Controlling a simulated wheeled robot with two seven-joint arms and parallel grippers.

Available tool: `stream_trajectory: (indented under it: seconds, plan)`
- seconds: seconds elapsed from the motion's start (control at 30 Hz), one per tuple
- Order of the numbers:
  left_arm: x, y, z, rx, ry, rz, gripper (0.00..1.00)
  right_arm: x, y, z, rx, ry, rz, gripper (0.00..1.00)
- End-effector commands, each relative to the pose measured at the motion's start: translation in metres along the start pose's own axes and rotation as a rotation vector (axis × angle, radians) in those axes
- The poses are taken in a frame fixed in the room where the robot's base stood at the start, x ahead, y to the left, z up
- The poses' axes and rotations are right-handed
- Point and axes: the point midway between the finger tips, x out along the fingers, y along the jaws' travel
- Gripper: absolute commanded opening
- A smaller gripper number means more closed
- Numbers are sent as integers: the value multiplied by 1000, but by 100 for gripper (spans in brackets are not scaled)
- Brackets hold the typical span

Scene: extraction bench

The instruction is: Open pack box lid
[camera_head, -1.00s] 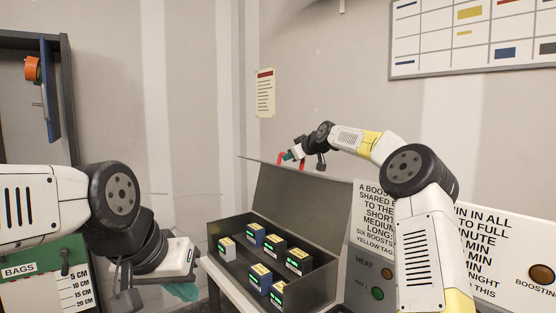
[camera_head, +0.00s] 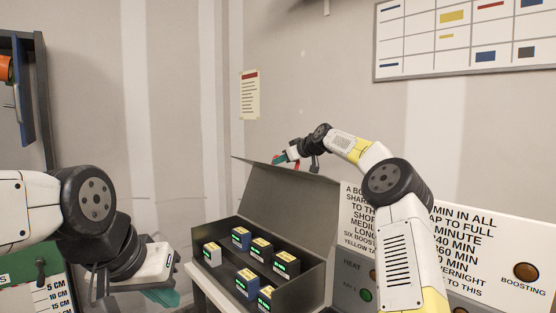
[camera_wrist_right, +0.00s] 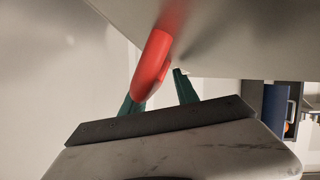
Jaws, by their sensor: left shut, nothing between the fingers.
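The pack box (camera_head: 300,292) is a dark grey open-topped box. Its lid (camera_head: 290,203) stands raised and tilted back at the rear edge. In the head view my right gripper (camera_head: 281,160) is at the lid's top edge, beside a small red handle. In the right wrist view the red loop handle (camera_wrist_right: 152,66) lies at the green fingers (camera_wrist_right: 158,92). The fingers stand apart, with the handle closer to the left one and partly hiding it. My left gripper (camera_head: 162,297) is shut and empty, in front and left of the box.
Several small battery-like packs (camera_head: 262,247) with green displays stand inside the box. A sign panel (camera_head: 480,240) with lamps stands to the right, behind my right arm.

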Motion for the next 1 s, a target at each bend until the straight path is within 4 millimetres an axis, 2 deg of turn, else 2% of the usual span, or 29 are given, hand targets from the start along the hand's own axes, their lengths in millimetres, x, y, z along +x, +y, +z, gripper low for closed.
stream_trajectory:
  seconds: [0.37,0.8,1.0]
  plan:
    - [0,0,0,0,0,0,0,-5,2,-1,-1,2,4,36]
    - [0,0,0,0,0,0,0,-70,2,0,-1,0,4,36]
    - [0,0,0,0,0,0,0,-78,0,0,0,1,1,36]
